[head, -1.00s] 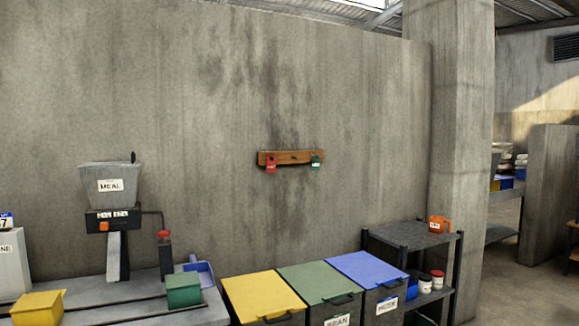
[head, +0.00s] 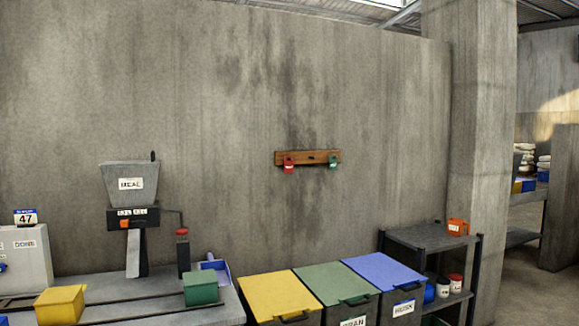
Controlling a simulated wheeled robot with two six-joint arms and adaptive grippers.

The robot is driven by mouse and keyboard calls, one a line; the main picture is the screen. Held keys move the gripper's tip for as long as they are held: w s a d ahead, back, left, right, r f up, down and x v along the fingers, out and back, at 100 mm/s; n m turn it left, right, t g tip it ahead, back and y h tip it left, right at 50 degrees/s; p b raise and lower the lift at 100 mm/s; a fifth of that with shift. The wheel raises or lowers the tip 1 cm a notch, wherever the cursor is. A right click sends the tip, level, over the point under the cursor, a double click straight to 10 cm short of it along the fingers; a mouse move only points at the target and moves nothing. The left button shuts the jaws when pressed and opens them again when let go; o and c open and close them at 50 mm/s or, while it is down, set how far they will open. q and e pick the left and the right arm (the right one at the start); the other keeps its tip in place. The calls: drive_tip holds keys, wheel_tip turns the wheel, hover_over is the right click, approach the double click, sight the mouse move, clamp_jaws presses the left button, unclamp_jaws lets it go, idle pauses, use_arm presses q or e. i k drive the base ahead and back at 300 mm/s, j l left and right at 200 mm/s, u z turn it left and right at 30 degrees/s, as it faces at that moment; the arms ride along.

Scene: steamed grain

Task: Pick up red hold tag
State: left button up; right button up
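The red hold tag (head: 289,166) hangs at the left end of a wooden peg rail (head: 312,157) on the concrete wall. A green tag (head: 333,162) hangs at the rail's right end. Neither of my grippers shows in the head view.
Below the rail stand bins with yellow (head: 280,294), green (head: 335,283) and blue (head: 383,270) lids. A dark shelf (head: 430,238) with an orange container (head: 458,227) is at right. A bench with the meal hopper (head: 130,184) is at left. The wall around the rail is clear.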

sight(288, 165)
drive_tip(key=i+l+u, duration=0.1)
drive_tip(key=i+l, duration=0.45)
drive_tip(key=i+l+u, duration=0.15)
drive_tip(key=i+l, duration=0.4)
drive_tip(key=l, duration=0.2)
